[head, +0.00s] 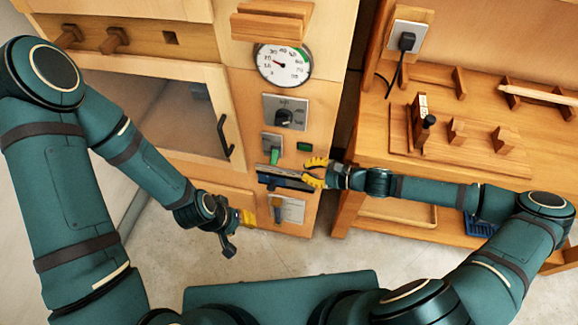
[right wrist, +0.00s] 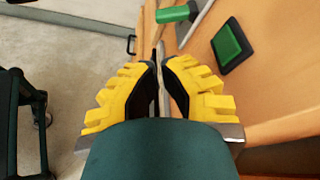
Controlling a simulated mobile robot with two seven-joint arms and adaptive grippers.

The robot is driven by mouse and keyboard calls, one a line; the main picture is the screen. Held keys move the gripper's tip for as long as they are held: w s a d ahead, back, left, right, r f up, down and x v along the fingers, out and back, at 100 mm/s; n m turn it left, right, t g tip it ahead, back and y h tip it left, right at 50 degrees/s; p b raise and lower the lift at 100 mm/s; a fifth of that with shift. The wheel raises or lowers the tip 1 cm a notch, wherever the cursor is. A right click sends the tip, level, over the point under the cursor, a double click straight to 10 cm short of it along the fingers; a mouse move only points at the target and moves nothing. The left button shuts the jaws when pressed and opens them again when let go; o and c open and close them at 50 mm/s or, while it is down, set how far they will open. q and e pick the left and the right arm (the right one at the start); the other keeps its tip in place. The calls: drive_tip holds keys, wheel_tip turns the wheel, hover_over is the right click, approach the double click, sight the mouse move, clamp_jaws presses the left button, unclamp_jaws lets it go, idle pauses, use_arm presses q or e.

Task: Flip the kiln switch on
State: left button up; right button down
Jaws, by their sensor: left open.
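The kiln front carries a switch with a green lever (head: 274,156) on a small metal plate, and a small green button (head: 304,147) beside it. The lever (right wrist: 178,14) and button (right wrist: 231,45) also show in the right wrist view. My right gripper (head: 306,172) is just below and right of the lever, apart from it. Its yellow fingers (right wrist: 160,72) are close together, with a thin grey edge visible between them; whether they grip it is unclear. My left gripper (head: 239,230) is open and empty, low in front of the kiln.
A dark metal ledge (head: 280,178) lies just under the lever, beside my right gripper. A knob (head: 284,118) and gauge (head: 284,64) are above. A wooden bench (head: 440,165) with tools stands right.

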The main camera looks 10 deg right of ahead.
sight(274, 157)
use_arm(q)
drive_tip(key=shift+w+f+b, duration=0.2)
drive_tip(key=shift+f+b, duration=0.8)
drive_tip(key=shift+f, duration=0.05)
use_arm(e)
drive_tip(key=x, duration=0.9)
drive_tip(key=shift+w+a+f, duration=0.1)
drive_tip(key=shift+w+a, duration=0.05)
drive_tip(key=shift+a, duration=0.05)
use_arm(q)
drive_tip(key=shift+a+r, duration=0.1)
drive_tip(key=shift+s+a+r+p, duration=0.15)
drive_tip(key=shift+a+r+p, duration=0.25)
drive_tip(key=shift+a+p, duration=0.25)
use_arm(e)
drive_tip(key=shift+m, duration=0.3)
use_arm(q)
drive_tip(key=shift+a+r, duration=0.1)
drive_tip(key=shift+a, duration=0.05)
